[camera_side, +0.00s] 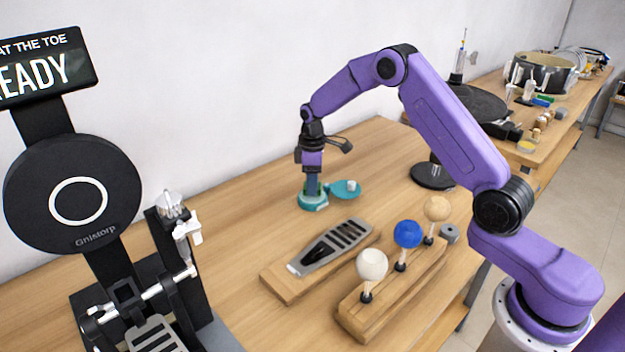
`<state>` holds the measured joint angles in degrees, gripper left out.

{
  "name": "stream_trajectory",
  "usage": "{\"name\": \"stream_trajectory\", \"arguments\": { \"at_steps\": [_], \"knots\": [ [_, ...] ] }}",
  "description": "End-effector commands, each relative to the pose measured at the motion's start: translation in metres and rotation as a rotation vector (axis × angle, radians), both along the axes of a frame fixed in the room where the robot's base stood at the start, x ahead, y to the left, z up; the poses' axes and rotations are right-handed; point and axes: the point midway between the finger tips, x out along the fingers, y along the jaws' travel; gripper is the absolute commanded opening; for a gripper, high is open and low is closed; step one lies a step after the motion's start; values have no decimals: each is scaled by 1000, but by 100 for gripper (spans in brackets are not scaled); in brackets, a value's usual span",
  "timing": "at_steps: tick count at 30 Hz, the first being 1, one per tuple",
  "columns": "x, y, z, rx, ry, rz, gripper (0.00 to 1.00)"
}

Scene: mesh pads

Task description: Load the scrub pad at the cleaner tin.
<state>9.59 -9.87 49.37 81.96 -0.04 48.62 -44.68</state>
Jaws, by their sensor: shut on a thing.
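The cleaner tin (313,203) is a small round teal tin on the wooden table, left of a teal lid-like disc (335,189) with a small whitish piece (352,187) on it. My gripper (312,190) points straight down, with its fingertips at the mouth of the tin. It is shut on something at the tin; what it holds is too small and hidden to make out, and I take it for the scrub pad. I cannot tell how deep it sits in the tin.
A wooden rack (356,323) holds white (372,264), blue (407,234) and tan (437,208) balls on stems. A slotted metal pedal (335,246) lies on a wooden block in front of the tin. A black machine (112,262) with a sign stands left. Bare table lies left of the tin.

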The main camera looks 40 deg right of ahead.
Motion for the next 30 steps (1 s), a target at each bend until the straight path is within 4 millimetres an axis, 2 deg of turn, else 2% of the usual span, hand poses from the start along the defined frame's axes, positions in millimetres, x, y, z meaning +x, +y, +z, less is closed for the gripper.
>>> {"name": "stream_trajectory", "arguments": {
  "at_steps": [30],
  "knots": [
    [0,0,-5,0,0,0,18]
  ]
}}
